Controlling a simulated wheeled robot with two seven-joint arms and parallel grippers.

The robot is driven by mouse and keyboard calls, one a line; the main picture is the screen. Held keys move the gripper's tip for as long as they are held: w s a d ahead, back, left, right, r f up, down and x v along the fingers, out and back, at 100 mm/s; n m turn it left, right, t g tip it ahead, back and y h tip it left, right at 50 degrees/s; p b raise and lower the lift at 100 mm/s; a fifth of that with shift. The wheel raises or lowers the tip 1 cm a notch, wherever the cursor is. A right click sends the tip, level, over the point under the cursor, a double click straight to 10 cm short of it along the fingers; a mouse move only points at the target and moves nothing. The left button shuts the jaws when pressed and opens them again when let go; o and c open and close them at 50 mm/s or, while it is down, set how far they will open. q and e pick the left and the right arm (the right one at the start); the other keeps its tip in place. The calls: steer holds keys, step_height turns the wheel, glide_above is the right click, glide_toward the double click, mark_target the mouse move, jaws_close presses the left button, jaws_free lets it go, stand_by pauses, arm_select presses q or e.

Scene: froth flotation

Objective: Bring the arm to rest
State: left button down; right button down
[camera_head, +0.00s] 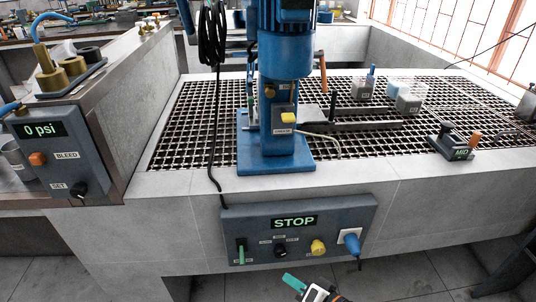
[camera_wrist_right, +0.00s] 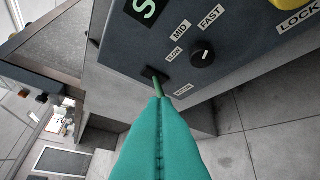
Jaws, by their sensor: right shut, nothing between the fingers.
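My right gripper (camera_head: 292,281) shows at the bottom of the head view, in front of and below the control panel (camera_head: 228,222). Its teal fingers are pressed together and empty; they also fill the lower middle of the right wrist view (camera_wrist_right: 160,112). Just beyond the fingertips in that view is a green toggle lever (camera_wrist_right: 155,82) on the panel, and I cannot tell there whether they touch. In the head view the lever (camera_head: 241,252) stands apart from the gripper, at the panel's left. The panel display (camera_head: 294,222) reads STOP. My left gripper is not in view.
A blue flotation machine (camera_head: 287,60) stands on a metal grating (camera_head: 190,125) above the panel. A knob (camera_head: 281,251), a yellow button (camera_head: 318,247) and a blue plug (camera_head: 352,245) project from the panel. A left box (camera_head: 60,160) reads 0 psi. Open floor (camera_head: 425,275) lies at lower right.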

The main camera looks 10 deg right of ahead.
steer(key=s+d+f+n+g+h+p, duration=0.1)
steer(key=s+d+f+g+h, duration=0.2)
steer(key=f, duration=0.9)
steer(key=s+d+f+g+h, duration=0.15)
steer(key=s+d+f, duration=0.35)
steer(key=f, duration=0.7)
steer(key=s+d+f+n+g+h, duration=0.1)
steer(key=s+f+n+g, duration=0.1)
steer(key=s+f, duration=0.3)
steer(key=s+d+f+n+g+h, duration=0.2)
steer(key=s+f, duration=0.4)
steer(key=s, duration=0.7)
steer(key=s+d+f+n+g+h+p, duration=0.1)
steer(key=s+f, duration=0.4)
steer(key=s, duration=0.5)
steer(key=shift+d+f+n+g, duration=0.15)
steer(key=shift+d+n+g, duration=0.3)
steer(key=shift+d, duration=0.25)
